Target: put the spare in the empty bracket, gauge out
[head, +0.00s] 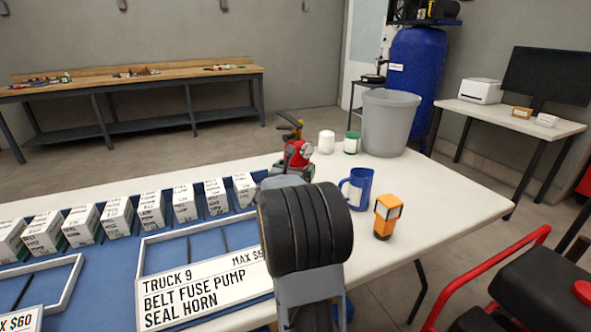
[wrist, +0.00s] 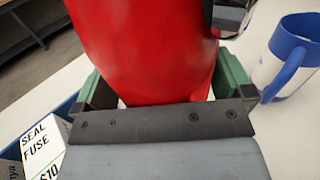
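In the head view my gripper (head: 309,171) is mostly hidden behind my arm, so I cannot tell whether the extinguisher touches the table. I see no bracket in either view.
A blue mug (head: 358,188) and an orange lamp-like block (head: 387,215) stand right of my arm. A white roll (head: 326,142), a green-and-white roll (head: 351,143) and a grey bin (head: 390,122) are behind. Labelled boxes (head: 118,217) and trays (head: 195,243) fill the left.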

